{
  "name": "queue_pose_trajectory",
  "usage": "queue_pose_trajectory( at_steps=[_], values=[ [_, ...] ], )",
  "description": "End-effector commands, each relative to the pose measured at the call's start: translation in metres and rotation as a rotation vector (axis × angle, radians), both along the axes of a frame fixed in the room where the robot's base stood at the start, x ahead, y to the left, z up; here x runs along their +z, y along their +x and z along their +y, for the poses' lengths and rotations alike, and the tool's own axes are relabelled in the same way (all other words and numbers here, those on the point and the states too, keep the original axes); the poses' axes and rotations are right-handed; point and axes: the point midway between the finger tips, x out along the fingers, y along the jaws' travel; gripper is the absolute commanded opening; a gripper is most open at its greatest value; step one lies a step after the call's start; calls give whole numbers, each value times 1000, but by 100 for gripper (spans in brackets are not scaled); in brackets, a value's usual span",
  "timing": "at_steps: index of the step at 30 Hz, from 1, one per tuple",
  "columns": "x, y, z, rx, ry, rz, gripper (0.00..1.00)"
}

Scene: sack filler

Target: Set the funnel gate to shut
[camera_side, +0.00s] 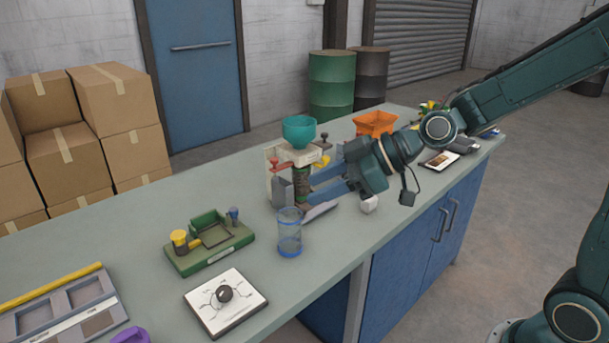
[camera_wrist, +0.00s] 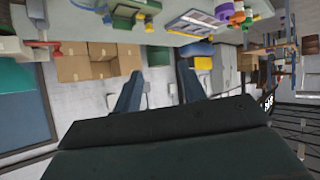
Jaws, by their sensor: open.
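The sack filler has a teal funnel (camera_side: 299,129) on top of a pale housing (camera_side: 297,155) near the middle of the bench. I cannot tell which is the gate control or how the gate is set. My gripper (camera_side: 316,181) is open, its blue fingers pointing left beside the filler's lower front; contact cannot be told. In the wrist view, my gripper (camera_wrist: 158,85) has nothing between its fingers. A red-ended part (camera_wrist: 45,44) shows at left.
A clear blue-banded jar (camera_side: 289,232) stands in front of the filler. A green fixture (camera_side: 209,243) and a white dial plate (camera_side: 226,301) lie left of it. An orange bin (camera_side: 375,123) is behind my gripper. The bench is bare at back left.

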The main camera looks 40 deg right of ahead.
Motion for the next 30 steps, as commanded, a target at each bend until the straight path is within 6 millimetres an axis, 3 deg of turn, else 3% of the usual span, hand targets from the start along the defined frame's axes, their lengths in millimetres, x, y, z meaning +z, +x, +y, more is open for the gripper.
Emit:
queue_pose_trajectory(
  at_steps=[20,30],
  values=[
    [0,-1,-1,-2,-3,7,41],
    [-8,35,-2,4,95,-108,41]
  ],
)
